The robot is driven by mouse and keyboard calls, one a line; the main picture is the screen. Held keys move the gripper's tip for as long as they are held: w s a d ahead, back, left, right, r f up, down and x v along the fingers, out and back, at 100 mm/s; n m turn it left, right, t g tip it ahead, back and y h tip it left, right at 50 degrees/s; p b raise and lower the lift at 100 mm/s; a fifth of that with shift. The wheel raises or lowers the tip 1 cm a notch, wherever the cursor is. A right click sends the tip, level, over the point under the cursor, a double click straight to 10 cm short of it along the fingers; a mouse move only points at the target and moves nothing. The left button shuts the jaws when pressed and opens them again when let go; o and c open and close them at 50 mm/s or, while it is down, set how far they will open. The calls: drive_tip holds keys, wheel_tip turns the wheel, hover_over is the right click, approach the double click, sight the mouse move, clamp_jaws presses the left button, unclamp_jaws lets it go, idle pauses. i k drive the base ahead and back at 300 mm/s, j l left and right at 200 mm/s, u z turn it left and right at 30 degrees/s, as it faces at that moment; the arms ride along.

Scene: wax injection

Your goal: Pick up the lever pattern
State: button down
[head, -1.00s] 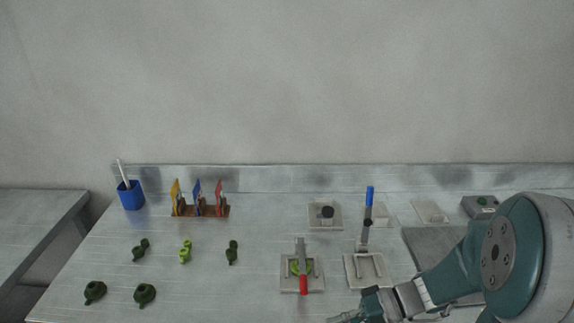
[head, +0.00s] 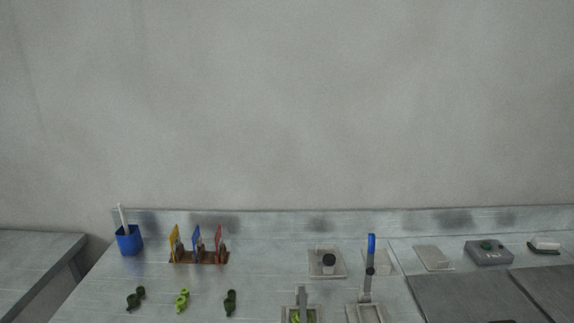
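Three small green wax patterns lie in a row at the lower left of the head view: a dark green one (head: 136,298), a light green one (head: 183,300) and another dark green one (head: 230,302). A bright green piece (head: 296,317) shows in a grey fixture (head: 313,315) at the bottom edge, partly cut off. I cannot tell which of these is the lever pattern. My gripper and arm are out of view.
A blue pen cup (head: 129,241) and a wooden rack (head: 199,257) with yellow, blue and red cards stand at the back left. A blue-handled clamp (head: 371,252) stands right of centre. A grey box with a green button (head: 488,252) is at the back right.

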sight(181, 303)
drive_tip(key=u, duration=1.25)
